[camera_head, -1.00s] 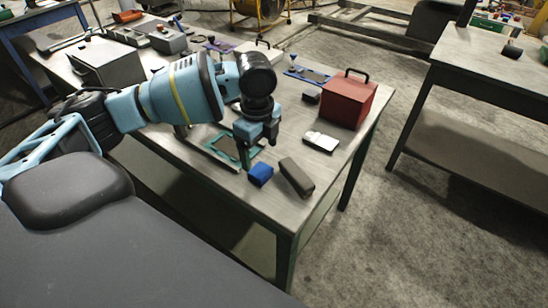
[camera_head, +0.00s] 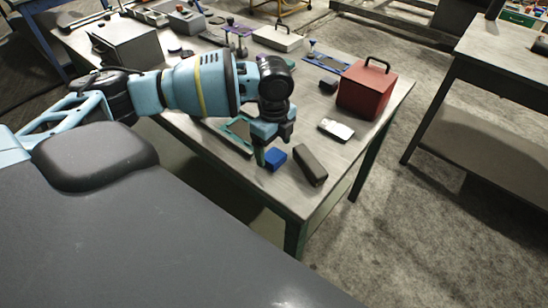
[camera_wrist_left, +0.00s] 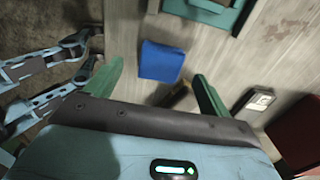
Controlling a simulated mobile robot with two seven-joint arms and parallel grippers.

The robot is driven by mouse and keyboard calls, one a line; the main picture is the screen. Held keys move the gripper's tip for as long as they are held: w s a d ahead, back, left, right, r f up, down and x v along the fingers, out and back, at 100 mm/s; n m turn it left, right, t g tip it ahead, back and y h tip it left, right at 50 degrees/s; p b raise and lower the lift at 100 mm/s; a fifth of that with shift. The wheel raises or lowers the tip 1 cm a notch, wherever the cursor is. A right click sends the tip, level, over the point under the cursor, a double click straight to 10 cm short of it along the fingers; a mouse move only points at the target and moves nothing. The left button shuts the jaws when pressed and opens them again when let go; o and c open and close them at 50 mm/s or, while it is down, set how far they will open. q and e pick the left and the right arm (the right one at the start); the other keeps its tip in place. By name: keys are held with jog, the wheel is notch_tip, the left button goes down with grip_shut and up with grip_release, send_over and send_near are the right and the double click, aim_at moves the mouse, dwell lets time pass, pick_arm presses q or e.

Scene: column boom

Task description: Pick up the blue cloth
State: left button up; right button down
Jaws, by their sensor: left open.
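The blue cloth (camera_head: 276,158) is a small folded block lying near the front edge of the grey worktable (camera_head: 335,158). In the left wrist view the cloth (camera_wrist_left: 162,61) lies ahead of and between the two green fingers. My left gripper (camera_head: 268,150) is above the table, just left of the cloth; it also shows in the left wrist view (camera_wrist_left: 158,82), open with nothing between its fingers. I cannot tell its exact height above the table.
A dark oblong block (camera_head: 310,165) lies just right of the cloth. A white and grey item (camera_head: 336,129) and a red box with a handle (camera_head: 366,92) stand farther right. A green frame (camera_head: 238,130) lies behind the gripper. Another table (camera_head: 508,60) is at the right.

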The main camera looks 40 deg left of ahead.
pick_arm(q)
notch_tip(320, 180, down, 2)
jog(key=c, duration=1.1)
jog(key=shift+r, duration=0.1)
jog(key=shift+r, duration=0.5)
notch_tip(320, 180, up, 2)
jog(key=shift+w+r, duration=0.1)
jog(key=s+a, duration=0.1)
jog(key=s, duration=0.4)
jog(key=s+a+r, duration=0.1)
jog(key=s, duration=0.4)
jog(key=s+a+p, duration=0.1)
jog(key=s, duration=0.4)
jog(key=shift+s+a+r, duration=0.1)
jog(key=shift+s+r, duration=0.2)
jog(key=shift+s, duration=0.1)
